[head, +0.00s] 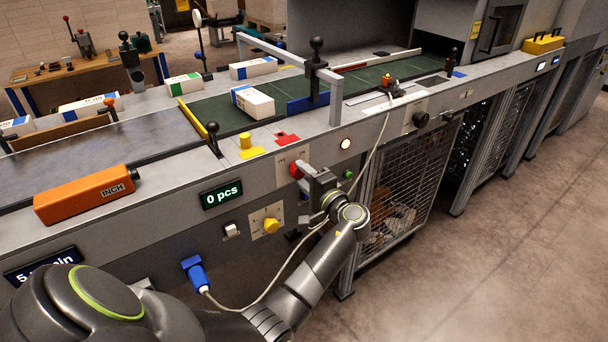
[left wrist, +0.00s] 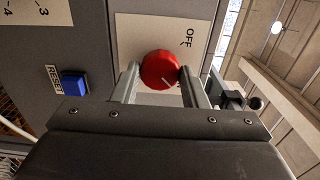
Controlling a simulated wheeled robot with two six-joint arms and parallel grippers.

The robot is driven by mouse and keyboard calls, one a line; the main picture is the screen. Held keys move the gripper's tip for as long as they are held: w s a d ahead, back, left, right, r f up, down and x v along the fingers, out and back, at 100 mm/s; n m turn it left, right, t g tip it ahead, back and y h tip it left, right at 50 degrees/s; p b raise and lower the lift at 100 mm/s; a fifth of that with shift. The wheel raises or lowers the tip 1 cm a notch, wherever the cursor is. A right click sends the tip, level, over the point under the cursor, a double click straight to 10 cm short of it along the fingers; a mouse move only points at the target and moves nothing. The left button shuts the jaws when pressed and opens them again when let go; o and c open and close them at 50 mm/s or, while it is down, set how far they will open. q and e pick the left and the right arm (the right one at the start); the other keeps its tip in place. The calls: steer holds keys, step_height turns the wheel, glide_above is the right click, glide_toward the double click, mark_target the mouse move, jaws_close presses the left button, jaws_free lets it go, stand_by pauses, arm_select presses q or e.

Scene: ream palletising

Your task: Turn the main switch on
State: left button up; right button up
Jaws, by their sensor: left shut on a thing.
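The main switch is a red round knob on a pale plate on the front panel of the machine. In the head view the red knob (head: 296,171) shows just left of my left gripper (head: 304,178). In the left wrist view the red knob (left wrist: 160,70) sits between the two fingers of my left gripper (left wrist: 160,82), which is shut on it. A white pointer line on the knob slants down in that view, away from the word OFF (left wrist: 188,37). Another mark beside the knob is mostly hidden by a finger. My right gripper is not in view.
A blue RESET button (left wrist: 75,84) is beside the switch plate. On the panel are a yellow knob (head: 271,225), a "0 pcs" display (head: 221,194) and a blue plug (head: 196,272) with a cable. White reams (head: 253,102) lie on the machine. Floor at right is clear.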

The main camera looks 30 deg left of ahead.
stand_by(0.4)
arm_select(q)
steer(key=o, duration=1)
steer(key=shift+c, duration=0.2)
steer(key=shift+f, duration=0.1)
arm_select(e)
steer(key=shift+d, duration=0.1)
